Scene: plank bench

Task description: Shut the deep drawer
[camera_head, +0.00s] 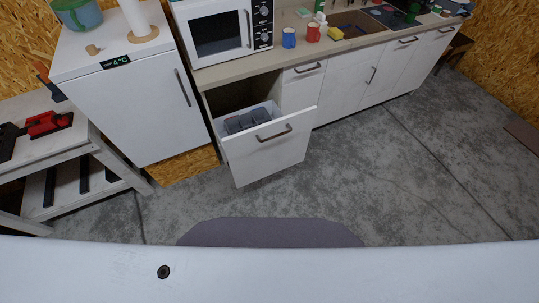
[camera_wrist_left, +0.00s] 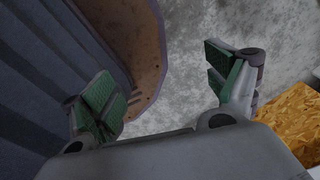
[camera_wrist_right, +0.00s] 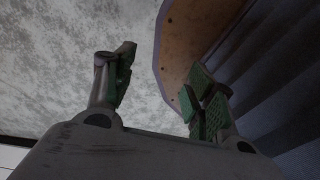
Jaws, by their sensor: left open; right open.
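The deep drawer (camera_head: 268,143) stands pulled out from the lower cabinet, below the microwave. Its white front has a dark bar handle (camera_head: 274,132), and dark grey items (camera_head: 247,120) lie inside it. The cabinet opening above it is dark. Neither gripper shows in the head view. In the left wrist view my left gripper (camera_wrist_left: 165,85) is open and empty over the grey floor, beside a rounded brown panel. In the right wrist view my right gripper (camera_wrist_right: 160,90) is open and empty, with a similar rounded panel behind its right finger. Both are apart from the drawer.
A white fridge (camera_head: 135,105) stands left of the drawer, and a white shelf bench (camera_head: 75,160) with a red tool is further left. The microwave (camera_head: 222,32), mugs and sink are on the counter (camera_head: 240,72). The concrete floor (camera_head: 390,180) in front is clear.

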